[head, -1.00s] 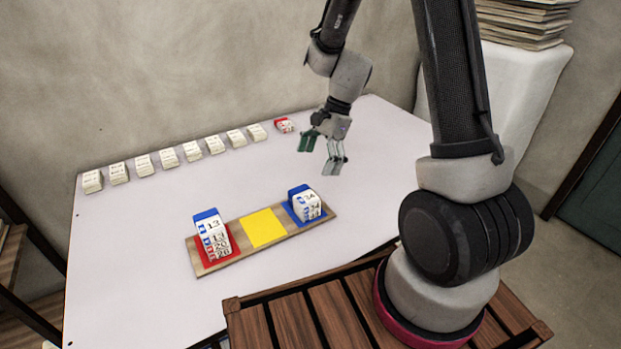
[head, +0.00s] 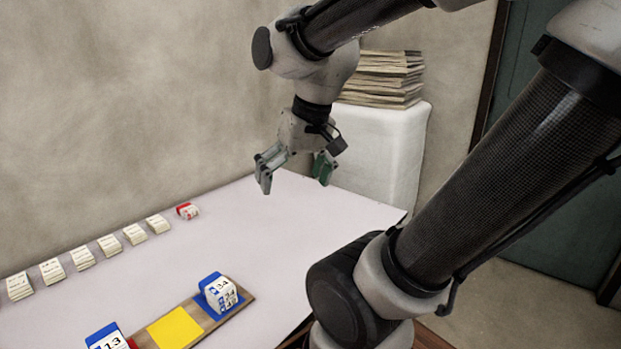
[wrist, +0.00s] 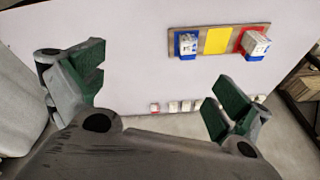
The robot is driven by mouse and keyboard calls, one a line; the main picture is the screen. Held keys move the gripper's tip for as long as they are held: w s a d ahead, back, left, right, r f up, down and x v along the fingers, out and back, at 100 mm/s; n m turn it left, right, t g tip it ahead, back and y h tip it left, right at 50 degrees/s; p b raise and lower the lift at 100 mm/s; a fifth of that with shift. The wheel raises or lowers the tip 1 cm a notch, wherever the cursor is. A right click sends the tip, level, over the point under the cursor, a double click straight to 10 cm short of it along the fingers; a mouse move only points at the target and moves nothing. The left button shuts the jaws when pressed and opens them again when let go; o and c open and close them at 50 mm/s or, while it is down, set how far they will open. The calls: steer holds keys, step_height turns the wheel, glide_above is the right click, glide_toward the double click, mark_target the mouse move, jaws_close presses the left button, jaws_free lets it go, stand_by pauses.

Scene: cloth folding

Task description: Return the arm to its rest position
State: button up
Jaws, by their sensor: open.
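My gripper (head: 296,172) hangs above the far right part of the white table (head: 300,222) in the head view. Its green-padded fingers are spread wide with nothing between them. In the wrist view my gripper (wrist: 150,95) is also open and empty, with the bare table top beyond it. No block is touching the fingers.
A wooden board (head: 241,305) carries a yellow square (head: 175,328) between two numbered blue-topped blocks (head: 219,293) (head: 107,338). Stacked papers (head: 380,80) lie on a white stand (head: 375,150).

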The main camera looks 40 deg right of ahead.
steer(key=shift+s+d+r+n+t+h, duration=0.15)
steer(key=shift+s+d+n, duration=0.15)
steer(key=shift+s, duration=0.3)
steer(key=shift+s+d+r+n+t+h, duration=0.1)
steer(key=shift+s+d+r+n, duration=0.15)
steer(key=shift+s+n, duration=0.25)
steer(key=shift+s+d+r+n+t+h, duration=0.15)
steer(key=shift+s+d+n, duration=0.15)
steer(key=shift+s, duration=0.35)
